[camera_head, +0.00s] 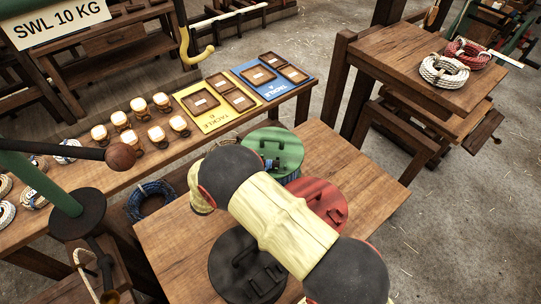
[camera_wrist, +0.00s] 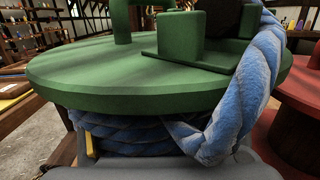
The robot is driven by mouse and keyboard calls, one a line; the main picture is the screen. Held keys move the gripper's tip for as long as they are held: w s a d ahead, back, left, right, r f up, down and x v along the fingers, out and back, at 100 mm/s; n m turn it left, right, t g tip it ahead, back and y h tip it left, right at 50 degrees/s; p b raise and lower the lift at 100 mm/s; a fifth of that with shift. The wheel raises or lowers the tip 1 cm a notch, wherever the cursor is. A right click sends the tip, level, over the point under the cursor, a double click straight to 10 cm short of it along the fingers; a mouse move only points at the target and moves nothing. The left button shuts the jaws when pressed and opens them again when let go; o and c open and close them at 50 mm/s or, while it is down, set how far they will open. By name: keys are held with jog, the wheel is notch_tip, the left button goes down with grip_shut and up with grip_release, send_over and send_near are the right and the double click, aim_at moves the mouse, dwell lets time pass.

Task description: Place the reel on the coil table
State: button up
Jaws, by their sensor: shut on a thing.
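A reel with a round green lid and blue rope wound under it (camera_head: 285,145) is on the wooden table (camera_head: 180,245), near its far edge. In the wrist view the green reel (camera_wrist: 130,85) fills the middle, very close and upright, with a thick blue strand over its right side. A grey part of my gripper (camera_wrist: 165,170) shows along the bottom edge, against the reel; the gripper is shut on it. The fingertips are hidden, and my arm covers the gripper in the head view. A red reel (camera_head: 320,193) and a black reel (camera_head: 225,270) stand close by.
A small table (camera_head: 440,85) at the top right holds a white coil (camera_head: 444,71) and a red coil (camera_head: 468,53). A long bench (camera_head: 110,180) carries lamps and yellow and blue boards. A yellow hook (camera_head: 195,55) hangs under the SWL 10 KG sign.

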jog(key=shift+f+b, duration=0.65)
jog(key=shift+f, duration=1.2)
jog(key=shift+f, duration=0.1)
jog(key=o, duration=2.1)
jog(key=shift+f, duration=0.1)
jog(key=shift+c, duration=0.2)
jog(key=p+v, duration=0.2)
jog(key=v, duration=1)
jog(key=shift+p, duration=0.35)
